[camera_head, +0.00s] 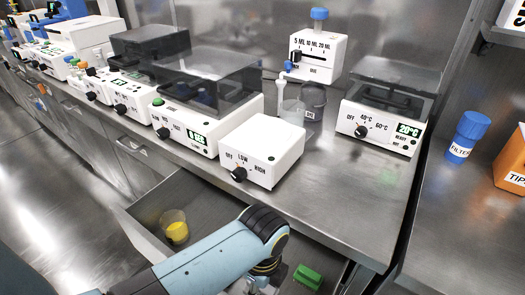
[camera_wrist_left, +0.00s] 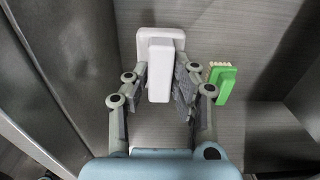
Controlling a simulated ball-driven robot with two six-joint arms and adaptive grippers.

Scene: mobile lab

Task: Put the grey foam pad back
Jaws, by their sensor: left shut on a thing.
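In the left wrist view my left gripper (camera_wrist_left: 163,84) is shut on a white thing (camera_wrist_left: 160,62), with one finger on each side of its raised bar. The bar stands on a wider rounded white plate. This thing is over or in the open drawer (camera_head: 135,222); I cannot tell whether it touches the floor. In the head view my left arm reaches over the drawer and hides the gripper's fingers and what they hold. I cannot make out a grey foam pad in either view. My right gripper is not in view.
A green brush (camera_wrist_left: 221,82) lies in the drawer just right of my left gripper. A cup with yellow contents (camera_head: 174,228) stands at the drawer's left. Above, the bench holds a white box with a LOW-HIGH knob (camera_head: 262,150) near its edge. Bare bench (camera_head: 345,215) lies right of it.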

